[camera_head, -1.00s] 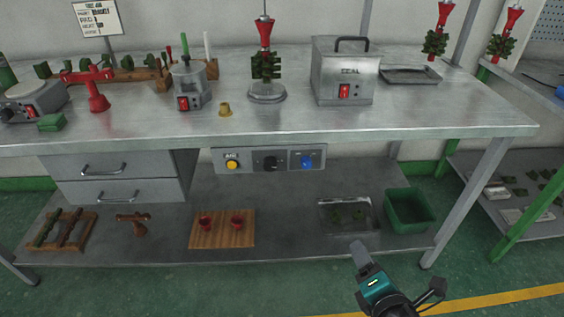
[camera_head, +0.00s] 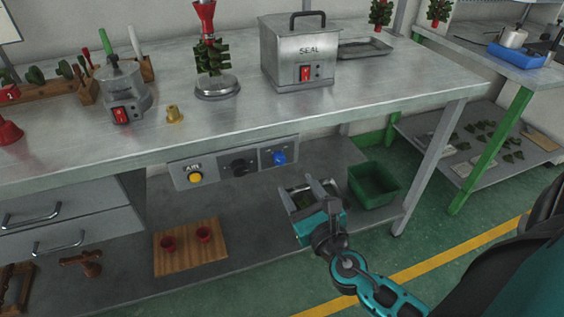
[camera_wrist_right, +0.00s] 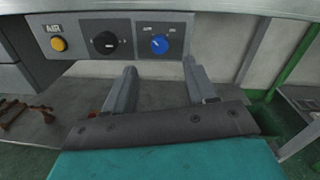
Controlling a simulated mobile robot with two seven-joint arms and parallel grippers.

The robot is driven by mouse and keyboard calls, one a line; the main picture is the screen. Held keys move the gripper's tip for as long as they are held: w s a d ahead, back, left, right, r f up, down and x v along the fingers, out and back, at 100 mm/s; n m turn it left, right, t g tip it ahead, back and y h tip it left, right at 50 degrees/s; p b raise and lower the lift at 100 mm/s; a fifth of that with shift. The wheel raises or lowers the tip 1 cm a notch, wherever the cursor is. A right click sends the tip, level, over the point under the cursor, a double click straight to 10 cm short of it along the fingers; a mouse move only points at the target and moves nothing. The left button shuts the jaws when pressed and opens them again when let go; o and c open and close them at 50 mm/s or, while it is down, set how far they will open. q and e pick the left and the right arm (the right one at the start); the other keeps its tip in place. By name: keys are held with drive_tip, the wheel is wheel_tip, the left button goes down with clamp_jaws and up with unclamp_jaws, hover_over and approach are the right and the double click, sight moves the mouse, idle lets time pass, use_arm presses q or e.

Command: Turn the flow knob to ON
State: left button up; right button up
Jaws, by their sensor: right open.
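The control panel (camera_head: 215,168) is fixed under the table's front edge. It holds a yellow AIR button (camera_head: 195,178), a black knob (camera_head: 239,166) and a blue knob (camera_head: 279,158). In the right wrist view the blue knob (camera_wrist_right: 159,44) has small labels at its upper left and upper right, too small to read surely. The black knob (camera_wrist_right: 104,42) is left of it. I cannot tell by label which is the flow knob. My right gripper (camera_head: 304,184) is open and empty, below and right of the panel, apart from it. Its fingers (camera_wrist_right: 159,68) straddle the line below the blue knob. My left gripper is not in view.
The tabletop (camera_head: 380,85) overhangs the panel. A table leg (camera_head: 432,165) stands to the right. Space before the panel is clear.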

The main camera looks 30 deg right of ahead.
sight(281, 161)
drive_tip(key=w, duration=0.3)
drive_tip(key=w+d, duration=0.1)
drive_tip(key=w, duration=0.4)
drive_tip(key=shift+w+d+p, duration=0.3)
drive_tip(key=shift+p, duration=0.05)
drive_tip(key=shift+c, duration=0.9)
clamp_jaws()
